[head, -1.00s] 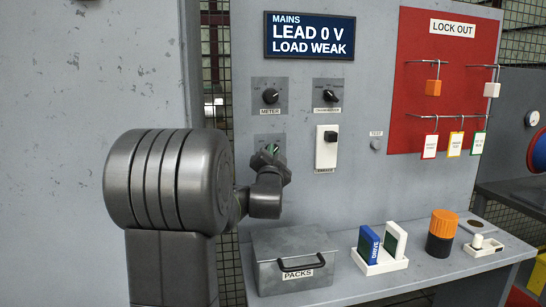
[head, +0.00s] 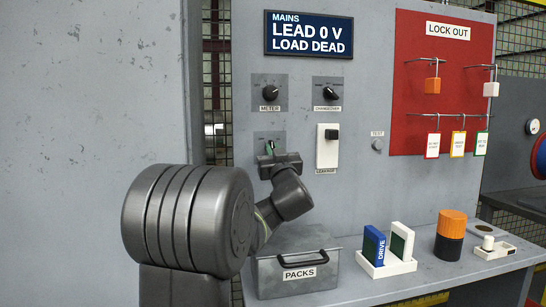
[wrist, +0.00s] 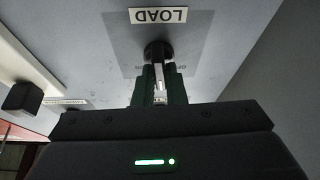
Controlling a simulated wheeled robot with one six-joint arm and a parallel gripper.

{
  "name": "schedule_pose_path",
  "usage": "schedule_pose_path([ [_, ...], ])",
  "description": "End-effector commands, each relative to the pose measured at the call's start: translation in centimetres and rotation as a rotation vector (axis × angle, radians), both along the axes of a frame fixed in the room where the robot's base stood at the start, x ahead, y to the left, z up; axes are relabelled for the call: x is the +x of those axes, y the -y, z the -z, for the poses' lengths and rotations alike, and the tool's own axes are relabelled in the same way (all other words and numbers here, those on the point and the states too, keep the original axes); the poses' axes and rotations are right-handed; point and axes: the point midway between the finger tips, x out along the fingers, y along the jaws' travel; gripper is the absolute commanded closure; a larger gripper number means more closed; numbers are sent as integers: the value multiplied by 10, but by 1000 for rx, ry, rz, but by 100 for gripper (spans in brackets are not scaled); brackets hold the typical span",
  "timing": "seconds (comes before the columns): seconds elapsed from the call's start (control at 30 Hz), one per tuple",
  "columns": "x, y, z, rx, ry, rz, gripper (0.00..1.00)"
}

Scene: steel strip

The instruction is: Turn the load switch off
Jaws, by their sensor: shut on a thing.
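The load switch (wrist: 158,50) has a dark round knob with a pale handle on a grey plate, under an upside-down LOAD label (wrist: 158,15) in the wrist view. My gripper (wrist: 160,78) is shut on its handle, one dark green finger on each side. In the head view, my gripper (head: 270,151) is at the switch plate (head: 270,137), below the meter knob, and hides most of the switch. The handle's exact setting cannot be read. The mains display (head: 309,35) reads LEAD 0 V, LOAD DEAD.
The meter knob (head: 270,92) and changeover knob (head: 331,92) are above; a white leakage switch (head: 327,148) is to the right. A packs box (head: 296,275), drive packs (head: 375,245) and an orange-capped container (head: 450,235) stand on the bench. A red lock-out board (head: 445,90) hangs at right.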

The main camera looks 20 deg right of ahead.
Motion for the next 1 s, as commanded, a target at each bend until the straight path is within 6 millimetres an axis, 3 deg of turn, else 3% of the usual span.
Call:
schedule_pose_path([
  [0.6, 0, 1, -1, -521, -126, 0, 100],
  [1.0, 0, 1, 0, -681, -165, 0, 100],
])
